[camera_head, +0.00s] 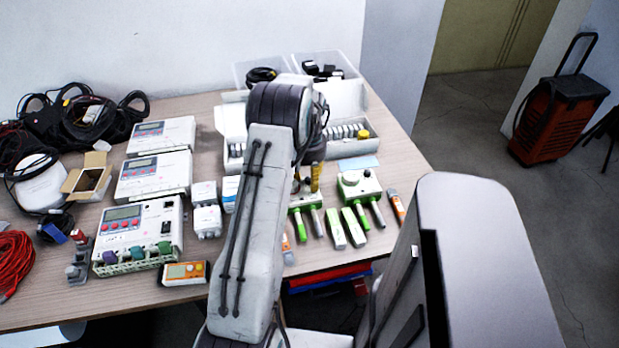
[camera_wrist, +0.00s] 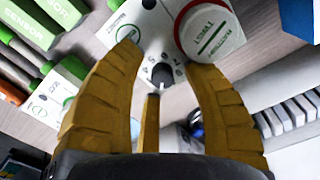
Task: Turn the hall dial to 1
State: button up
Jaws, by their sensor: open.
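A small dark dial (camera_wrist: 162,75) with a white pointer mark sits on a white sensor box (camera_wrist: 150,35) in the wrist view, with printed digits around it. I cannot read its setting for sure. My gripper (camera_wrist: 162,57) is open, its yellow fingers spread on either side of the dial and apart from it. A large round white cap (camera_wrist: 208,36) with a red rim stands on the same box, close to the right finger. In the head view my gripper (camera_head: 316,178) points down over the sensor boxes. The arm hides part of them, and the dial cannot be made out there.
Another green-and-white sensor box (camera_head: 360,186) stands to the right, with several green-and-white sensors (camera_head: 354,226) in front. White meters (camera_head: 140,225) stand to the left. An open white case (camera_head: 345,140) is behind. The table's right edge (camera_head: 408,150) is close.

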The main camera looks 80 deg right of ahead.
aim_at(309, 178)
jog(key=shift+r, duration=0.1)
notch_tip(309, 178, up, 12)
dwell(0.6)
jog(key=shift+o, duration=0.3)
jog(key=shift+c, duration=0.3)
